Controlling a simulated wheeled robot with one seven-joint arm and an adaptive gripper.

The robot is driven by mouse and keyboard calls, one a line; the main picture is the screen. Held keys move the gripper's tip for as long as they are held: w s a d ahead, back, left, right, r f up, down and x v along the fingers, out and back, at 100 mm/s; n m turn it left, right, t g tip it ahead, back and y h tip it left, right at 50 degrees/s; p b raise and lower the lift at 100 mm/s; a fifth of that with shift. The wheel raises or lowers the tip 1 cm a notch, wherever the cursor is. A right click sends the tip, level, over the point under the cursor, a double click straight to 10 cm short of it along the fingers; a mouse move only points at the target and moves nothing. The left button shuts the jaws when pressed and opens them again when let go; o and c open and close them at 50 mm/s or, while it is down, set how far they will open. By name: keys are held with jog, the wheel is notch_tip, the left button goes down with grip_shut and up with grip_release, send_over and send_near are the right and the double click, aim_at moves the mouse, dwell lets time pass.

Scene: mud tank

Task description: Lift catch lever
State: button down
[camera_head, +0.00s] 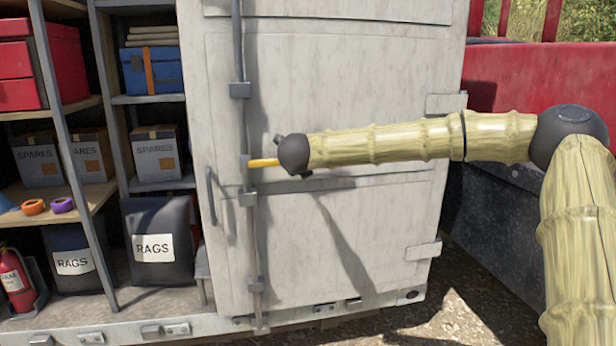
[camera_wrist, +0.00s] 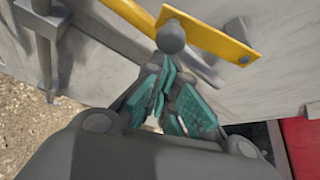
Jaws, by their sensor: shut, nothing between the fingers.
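A yellow lever shows on the pale door in the wrist view (camera_wrist: 215,38). It runs from top centre down to the right, beside a round grey knob (camera_wrist: 171,37). In the head view part of the yellow lever (camera_head: 263,162) sticks out left of my dark wrist joint, by the door's vertical rod. My gripper (camera_wrist: 168,66) has teal finger pads, is shut and holds nothing. Its fingertips are just below the knob and the yellow bars; I cannot tell whether they touch. In the head view the fingers are hidden behind my wrist.
The pale door (camera_head: 340,90) has a vertical grey rod (camera_head: 241,110) with brackets and a grey handle (camera_head: 211,195). To its left, open shelves hold a blue crate (camera_head: 152,70), spares boxes (camera_head: 156,152) and rags bags (camera_head: 160,240). A red panel (camera_head: 525,80) stands right.

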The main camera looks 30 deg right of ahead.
jog(key=r+m+y, duration=0.1)
jog(key=a+r+m+y+b, duration=0.1)
jog(key=r, duration=0.2)
jog(key=shift+w+a+m+y, duration=0.2)
jog(key=shift+a+m+y, duration=0.05)
jog(key=shift+m+y, duration=0.15)
jog(key=shift+f, duration=0.1)
jog(key=shift+s+d+r, duration=0.2)
jog(key=shift+d+r, duration=0.05)
jog(key=shift+d, duration=0.5)
jog(key=shift+f, duration=0.15)
jog(key=s+a+r+b, duration=0.1)
jog(key=s+a+b, duration=0.1)
jog(key=s, duration=0.7)
jog(key=shift+b, duration=0.65)
